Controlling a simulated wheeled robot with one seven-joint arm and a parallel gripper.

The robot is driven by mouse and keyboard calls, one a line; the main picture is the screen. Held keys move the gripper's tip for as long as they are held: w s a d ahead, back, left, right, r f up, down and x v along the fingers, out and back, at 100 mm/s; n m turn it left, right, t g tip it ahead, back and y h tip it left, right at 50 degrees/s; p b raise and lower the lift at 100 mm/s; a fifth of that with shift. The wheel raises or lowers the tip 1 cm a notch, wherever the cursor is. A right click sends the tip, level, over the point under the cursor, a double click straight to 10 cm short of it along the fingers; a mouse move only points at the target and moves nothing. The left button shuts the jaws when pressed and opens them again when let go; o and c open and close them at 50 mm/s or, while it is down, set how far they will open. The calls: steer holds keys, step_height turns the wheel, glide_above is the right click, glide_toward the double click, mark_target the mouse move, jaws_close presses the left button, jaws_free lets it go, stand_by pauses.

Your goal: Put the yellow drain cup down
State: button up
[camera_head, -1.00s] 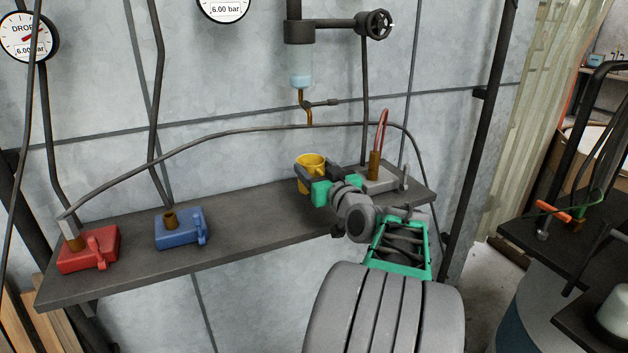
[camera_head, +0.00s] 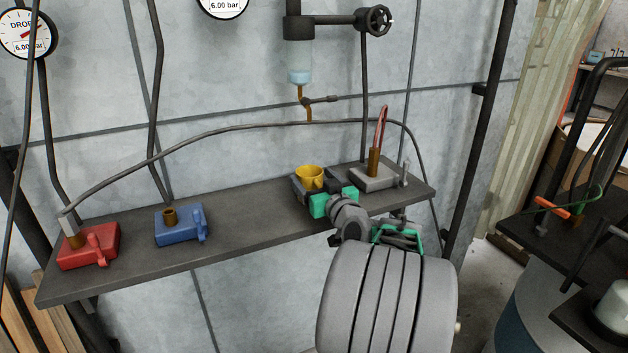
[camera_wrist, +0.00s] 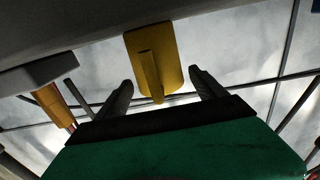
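The yellow drain cup (camera_head: 311,174) stands upright on the dark shelf (camera_head: 250,222), below the brown drain pipe (camera_head: 305,100). My gripper (camera_head: 318,187) is low at the shelf, its dark fingers around the cup. In the wrist view the cup (camera_wrist: 168,55) shows upside down, its base against the grey shelf surface at the top and its handle facing the camera. My gripper (camera_wrist: 161,84) has one finger on each side of it, with a narrow gap on both sides. The fingers look open. In the head view the gripper hides the cup's lower part.
A grey block with a brown fitting (camera_head: 376,178) is close to the right of the cup. A blue block (camera_head: 182,228) and a red block (camera_head: 88,248) sit further left. The shelf between blue block and gripper is clear. A hose (camera_head: 240,128) arches along the wall.

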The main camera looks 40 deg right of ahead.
steer(key=shift+r+p, duration=0.35)
steer(key=shift+p, duration=0.05)
steer(key=b+v, duration=0.2)
steer(key=v, duration=1)
steer(key=shift+f+b, duration=0.15)
steer(key=shift+b, duration=0.15)
stand_by(0.4)
